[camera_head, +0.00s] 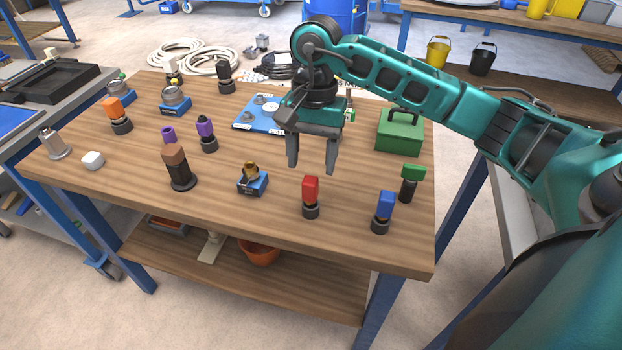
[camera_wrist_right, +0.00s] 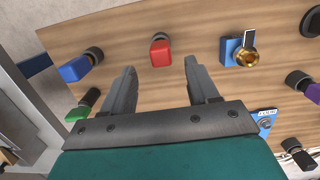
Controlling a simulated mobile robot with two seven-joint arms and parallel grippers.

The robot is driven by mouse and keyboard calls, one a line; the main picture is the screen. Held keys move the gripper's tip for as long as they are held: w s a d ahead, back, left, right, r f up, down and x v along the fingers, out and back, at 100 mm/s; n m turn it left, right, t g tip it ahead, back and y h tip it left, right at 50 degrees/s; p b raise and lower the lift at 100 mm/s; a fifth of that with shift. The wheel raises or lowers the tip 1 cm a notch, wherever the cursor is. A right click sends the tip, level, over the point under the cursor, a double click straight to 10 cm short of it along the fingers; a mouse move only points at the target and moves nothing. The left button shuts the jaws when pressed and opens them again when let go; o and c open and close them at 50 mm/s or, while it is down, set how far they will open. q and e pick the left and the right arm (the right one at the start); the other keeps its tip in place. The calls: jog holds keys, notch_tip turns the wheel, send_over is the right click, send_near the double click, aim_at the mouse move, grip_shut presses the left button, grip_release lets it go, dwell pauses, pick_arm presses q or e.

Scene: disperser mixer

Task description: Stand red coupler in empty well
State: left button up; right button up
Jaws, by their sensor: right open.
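The red coupler (camera_head: 310,188) stands upright near the front edge of the wooden table, with a dark round part at its bottom. It also shows in the right wrist view (camera_wrist_right: 160,54), ahead of the fingertips. My right gripper (camera_head: 312,169) is open and empty, pointing down above the table, behind the red coupler in the head view. Its two fingers also show in the right wrist view (camera_wrist_right: 160,67), apart with nothing between them. A blue plate (camera_head: 242,126) with grey round parts lies behind the gripper, partly hidden by it. I cannot tell which well is empty. My left gripper is not in view.
A blue coupler (camera_head: 385,204) and a green-topped one (camera_head: 412,174) stand to the right. A brass piece on a blue block (camera_head: 252,182) and a brown-topped piece (camera_head: 176,166) stand to the left. A green box (camera_head: 400,134) sits at the right. Bare wood surrounds the red coupler.

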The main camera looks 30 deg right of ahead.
jog(key=r, duration=0.4)
jog(key=shift+w+d, duration=0.15)
jog(key=shift+d, duration=0.05)
dwell(0.4)
